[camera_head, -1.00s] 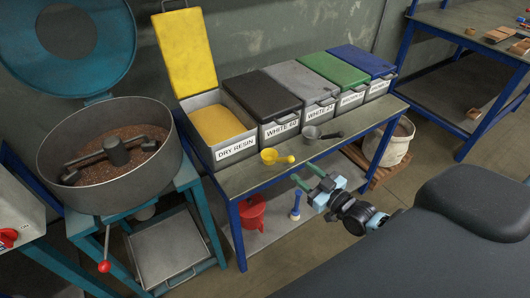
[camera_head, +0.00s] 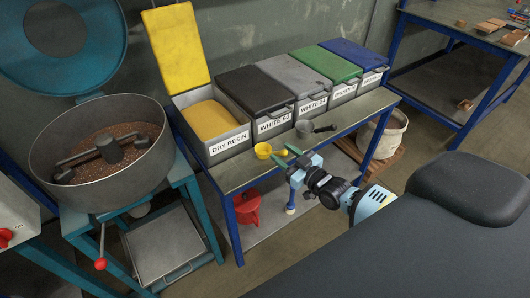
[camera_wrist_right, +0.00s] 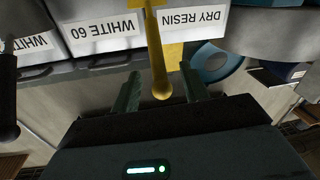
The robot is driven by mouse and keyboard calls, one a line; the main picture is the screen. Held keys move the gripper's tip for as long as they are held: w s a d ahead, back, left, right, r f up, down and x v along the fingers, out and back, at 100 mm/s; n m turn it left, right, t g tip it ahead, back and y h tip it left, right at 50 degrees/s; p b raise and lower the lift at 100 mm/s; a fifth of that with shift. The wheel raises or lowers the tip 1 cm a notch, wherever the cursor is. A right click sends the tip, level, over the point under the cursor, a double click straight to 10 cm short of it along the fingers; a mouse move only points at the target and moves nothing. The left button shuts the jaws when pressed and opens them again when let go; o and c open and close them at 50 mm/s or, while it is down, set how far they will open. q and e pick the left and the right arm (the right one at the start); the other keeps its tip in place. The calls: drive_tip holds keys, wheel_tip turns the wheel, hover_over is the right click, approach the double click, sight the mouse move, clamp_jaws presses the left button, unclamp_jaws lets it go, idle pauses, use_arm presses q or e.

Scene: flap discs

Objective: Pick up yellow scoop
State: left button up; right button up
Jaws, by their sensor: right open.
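The yellow scoop (camera_head: 263,151) lies near the front edge of the table, before the dry resin bin, with its handle pointing right. My right gripper (camera_head: 286,156) is open at the handle end, one green finger on each side. In the right wrist view, the yellow handle (camera_wrist_right: 158,66) runs between the two open fingers, with its rounded end close to the palm. I cannot tell whether a finger touches it. My left gripper is not in view.
A grey scoop (camera_head: 305,128) lies on the table (camera_head: 236,175) to the right. The open dry resin bin (camera_head: 229,143) and several lidded bins stand behind. A mixer drum (camera_head: 60,177) is at left, and a white bucket (camera_head: 390,142) stands at right.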

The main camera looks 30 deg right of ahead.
drive_tip(key=shift+w+a, duration=0.15)
drive_tip(key=shift+w, duration=0.4)
clamp_jaws()
drive_tip(key=shift+r, duration=0.1)
